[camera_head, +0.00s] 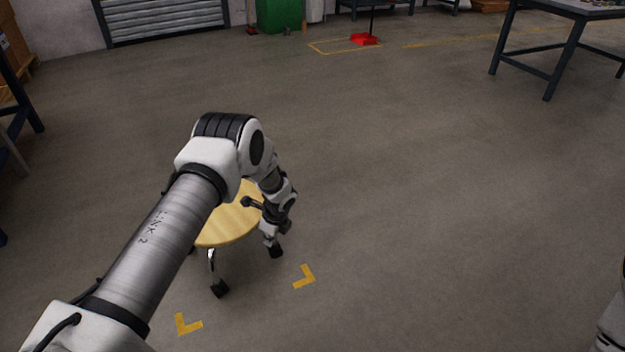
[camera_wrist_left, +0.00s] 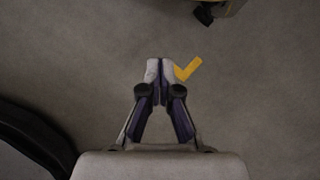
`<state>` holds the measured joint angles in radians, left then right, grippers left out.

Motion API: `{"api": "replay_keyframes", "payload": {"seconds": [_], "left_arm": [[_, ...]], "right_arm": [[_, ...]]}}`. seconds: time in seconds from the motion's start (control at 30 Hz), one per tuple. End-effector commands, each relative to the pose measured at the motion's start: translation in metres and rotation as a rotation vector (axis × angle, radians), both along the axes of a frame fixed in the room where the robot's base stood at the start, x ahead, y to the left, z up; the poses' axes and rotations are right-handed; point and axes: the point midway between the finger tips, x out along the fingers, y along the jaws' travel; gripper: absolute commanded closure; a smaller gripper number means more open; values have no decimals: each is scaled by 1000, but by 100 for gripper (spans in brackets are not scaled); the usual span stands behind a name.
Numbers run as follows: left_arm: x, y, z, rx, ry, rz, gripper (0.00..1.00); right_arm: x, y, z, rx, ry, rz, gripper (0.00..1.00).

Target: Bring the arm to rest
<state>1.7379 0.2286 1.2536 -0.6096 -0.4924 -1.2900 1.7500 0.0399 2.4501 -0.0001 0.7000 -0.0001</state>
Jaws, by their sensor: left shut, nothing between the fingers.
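My left arm (camera_head: 165,235) reaches in from the lower left and bends down at its elbow. My left gripper (camera_head: 270,240) hangs pointing down, in front of the right side of a round stool with a pale wooden seat (camera_head: 228,226). In the left wrist view the left gripper (camera_wrist_left: 161,68) has its fingertips together, with nothing between them and bare floor behind. Part of my right arm (camera_head: 612,325) shows at the lower right edge. The right gripper is out of view.
Yellow corner marks (camera_head: 304,277) lie on the floor around the stool. A workbench (camera_head: 560,40) stands at the back right. A green bin (camera_head: 279,15) and a red object (camera_head: 364,39) are at the back. The middle and right floor is clear.

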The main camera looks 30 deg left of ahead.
Motion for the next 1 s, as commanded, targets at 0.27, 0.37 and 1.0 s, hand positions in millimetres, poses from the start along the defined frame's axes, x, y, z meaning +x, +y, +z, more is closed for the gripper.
{"api": "replay_keyframes", "payload": {"seconds": [0.27, 0.37, 1.0], "left_arm": [[-21, -22, -2, -9, 56, -32, 100], [-78, -56, -17, -65, 150, -20, 100], [-347, -159, 24, -180, -151, 1545, 100]], "right_arm": [[0, 0, 6, 0, 0, 0, 60], [0, 0, 10, 0, 0, 0, 60], [0, 0, 19, 0, 0, 0, 60]]}}
